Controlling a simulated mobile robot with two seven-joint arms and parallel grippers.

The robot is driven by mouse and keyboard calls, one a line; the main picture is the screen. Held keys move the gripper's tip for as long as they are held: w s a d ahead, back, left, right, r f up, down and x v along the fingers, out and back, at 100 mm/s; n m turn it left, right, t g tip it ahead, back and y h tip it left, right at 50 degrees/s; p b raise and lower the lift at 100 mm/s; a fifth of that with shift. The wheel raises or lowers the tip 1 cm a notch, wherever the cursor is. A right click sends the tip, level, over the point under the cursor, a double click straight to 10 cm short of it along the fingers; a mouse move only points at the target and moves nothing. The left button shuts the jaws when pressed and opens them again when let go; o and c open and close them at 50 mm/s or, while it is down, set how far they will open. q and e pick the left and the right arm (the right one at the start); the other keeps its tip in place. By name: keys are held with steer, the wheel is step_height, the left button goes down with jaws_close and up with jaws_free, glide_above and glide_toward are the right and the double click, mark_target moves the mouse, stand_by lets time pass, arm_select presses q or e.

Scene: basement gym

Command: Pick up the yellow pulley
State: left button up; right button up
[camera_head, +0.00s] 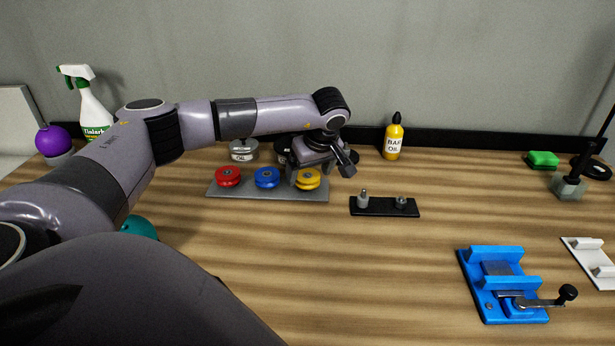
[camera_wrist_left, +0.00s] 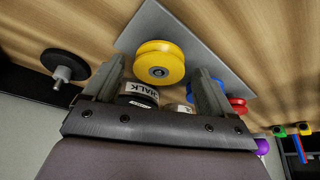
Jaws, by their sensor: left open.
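The yellow pulley (camera_head: 309,181) sits at the right end of a flat grey plate (camera_head: 240,192), beside a blue pulley (camera_head: 267,177) and a red pulley (camera_head: 228,176). My left gripper (camera_head: 320,172) is open just above and behind the yellow pulley, with its fingers spread. In the left wrist view the yellow pulley (camera_wrist_left: 159,62) shows whole, just beyond the gap between the open fingers of my left gripper (camera_wrist_left: 158,70). Nothing is held between them. My right gripper is not in view.
A black base with two pegs (camera_head: 385,209) stands right of the plate. A blue vise (camera_head: 492,292) with a crank is at front right. A yellow oil bottle (camera_head: 394,139) and grey tins (camera_head: 243,150) stand behind. The middle front of the wooden bench (camera_head: 330,270) is clear.

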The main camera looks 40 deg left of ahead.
arm_select(q)
steer(key=shift+a+f, duration=0.15)
steer(key=shift+f, duration=0.3)
steer(key=shift+c, duration=0.3)
steer(key=c, duration=1.1)
steer(key=shift+r, duration=0.15)
step_height(320, 180, up, 20)
step_height(320, 180, up, 4)
steer(key=p, duration=0.6)
glide_above(310, 177)
steer(key=shift+s+r, duration=0.1)
steer(key=shift+r, duration=0.1)
